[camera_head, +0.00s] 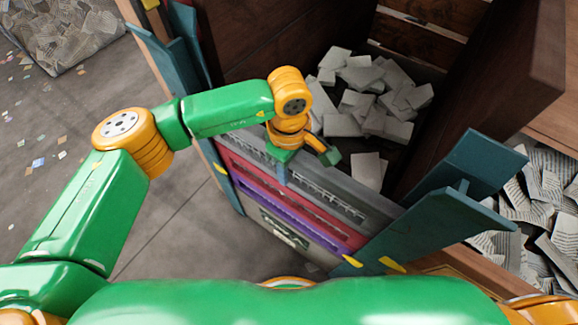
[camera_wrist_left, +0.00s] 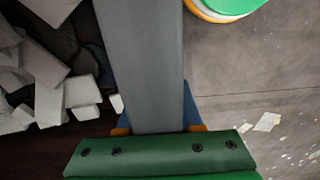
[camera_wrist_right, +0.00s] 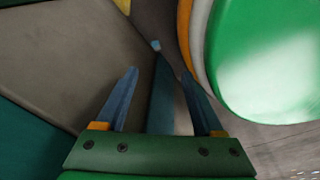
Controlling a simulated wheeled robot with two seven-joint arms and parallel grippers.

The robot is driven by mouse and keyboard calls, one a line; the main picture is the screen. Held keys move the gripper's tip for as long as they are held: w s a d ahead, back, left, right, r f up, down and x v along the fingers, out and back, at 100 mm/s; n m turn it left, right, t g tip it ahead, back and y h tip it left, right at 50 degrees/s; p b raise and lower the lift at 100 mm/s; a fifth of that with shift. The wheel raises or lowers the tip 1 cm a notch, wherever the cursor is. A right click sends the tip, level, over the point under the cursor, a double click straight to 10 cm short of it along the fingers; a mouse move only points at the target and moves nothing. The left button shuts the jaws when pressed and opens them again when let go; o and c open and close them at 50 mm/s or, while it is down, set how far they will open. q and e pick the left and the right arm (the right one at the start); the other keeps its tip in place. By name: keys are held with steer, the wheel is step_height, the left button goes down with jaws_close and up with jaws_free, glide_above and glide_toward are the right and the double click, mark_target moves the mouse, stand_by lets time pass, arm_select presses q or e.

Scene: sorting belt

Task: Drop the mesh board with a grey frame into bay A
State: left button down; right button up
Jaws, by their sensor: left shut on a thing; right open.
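The mesh board with a grey frame (camera_head: 335,192) spans the front of the bay between teal posts, above a magenta board (camera_head: 315,212) in the head view. Whether its ends sit in the posts is unclear. My left gripper (camera_head: 284,172) is shut on its upper edge, left of the middle. In the left wrist view the grey frame (camera_wrist_left: 142,65) runs away between the fingers. The bay (camera_head: 275,45) has dark wooden walls; I cannot read a letter on it. My right gripper (camera_wrist_right: 160,100) is open in the right wrist view, out of sight in the head view.
White blocks (camera_head: 375,95) lie inside the bay. A purple board (camera_head: 290,212) is below the magenta one. Teal posts (camera_head: 428,238) flare at the right front. A paper-filled bin (camera_head: 545,195) stands at right. Floor at left has scraps and a paper bale (camera_head: 60,30).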

arm_select(q)
steer(key=shift+c, duration=2.4)
jaws_free()
steer(key=shift+r+p, duration=0.65)
steer(key=shift+r, duration=3.05)
